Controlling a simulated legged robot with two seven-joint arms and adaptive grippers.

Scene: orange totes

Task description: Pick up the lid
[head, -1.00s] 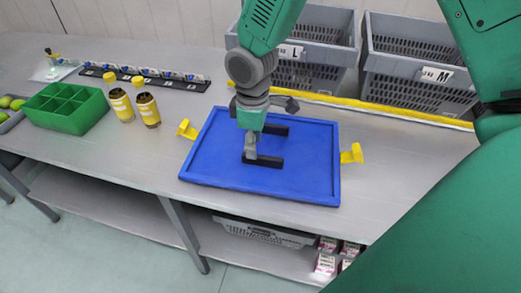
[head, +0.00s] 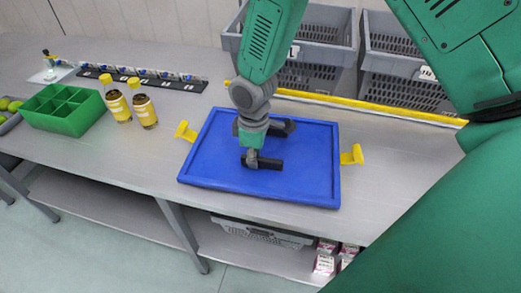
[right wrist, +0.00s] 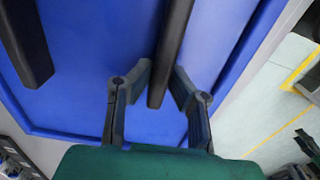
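The lid (head: 220,165) is a flat blue rectangle with a raised rim, lying on the grey table in the head view. It has two black bar handles, a near one (head: 270,163) and a far one (head: 283,127), partly hidden by my arm. My right gripper (head: 250,160) is down at the left end of the near handle. In the right wrist view, its two fingers (right wrist: 161,85) are apart, one on each side of a black handle (right wrist: 172,45), with gaps showing. The blue lid (right wrist: 95,60) fills most of that view. My left gripper is not in view.
Yellow clips stand at the lid's left (head: 185,131) and right (head: 352,155). Two yellow-labelled bottles (head: 146,110) and a green divided box (head: 65,107) stand left. Grey crates (head: 320,70) stand behind a yellow strip (head: 360,107).

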